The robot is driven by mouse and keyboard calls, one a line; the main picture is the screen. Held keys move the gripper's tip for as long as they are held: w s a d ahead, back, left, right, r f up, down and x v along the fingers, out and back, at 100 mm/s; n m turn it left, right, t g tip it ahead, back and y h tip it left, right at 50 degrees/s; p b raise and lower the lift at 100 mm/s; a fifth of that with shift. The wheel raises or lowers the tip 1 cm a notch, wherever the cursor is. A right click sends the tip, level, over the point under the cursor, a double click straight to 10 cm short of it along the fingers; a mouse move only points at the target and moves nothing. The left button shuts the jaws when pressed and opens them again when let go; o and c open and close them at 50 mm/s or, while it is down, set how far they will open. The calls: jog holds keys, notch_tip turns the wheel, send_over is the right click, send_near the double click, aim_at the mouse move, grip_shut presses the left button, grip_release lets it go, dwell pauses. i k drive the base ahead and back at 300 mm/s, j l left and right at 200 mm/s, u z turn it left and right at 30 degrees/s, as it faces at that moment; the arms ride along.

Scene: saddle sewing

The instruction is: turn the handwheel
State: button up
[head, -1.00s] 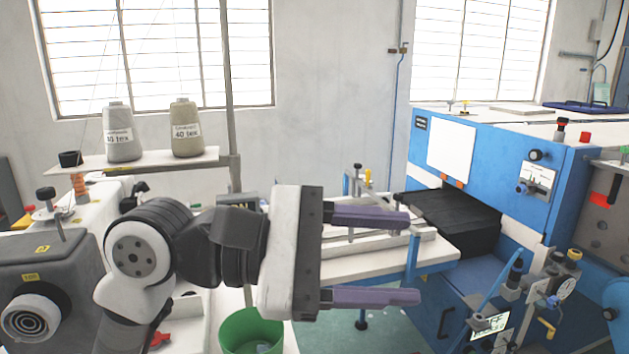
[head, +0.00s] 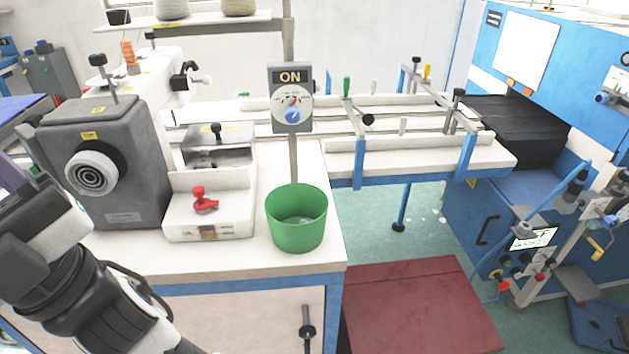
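The handwheel (head: 92,173) is a white round wheel with dark concentric rings, on the front of the grey sewing machine head (head: 118,150) at the left of the head view. My gripper (head: 14,172) is at the left picture edge, left of the handwheel and apart from it in the picture. How far the fingers are spread cannot be seen. No object shows in the visible part of the gripper.
A green bin (head: 297,225) stands on the white table's front right corner. A red knob (head: 205,200) sits on the machine bed. An ON switch box (head: 291,98) is on a post behind. A blue machine (head: 540,80) stands at the right, with a red mat (head: 415,305) on the floor.

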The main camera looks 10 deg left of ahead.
aim_at(92, 173)
jog(key=u, duration=1.3)
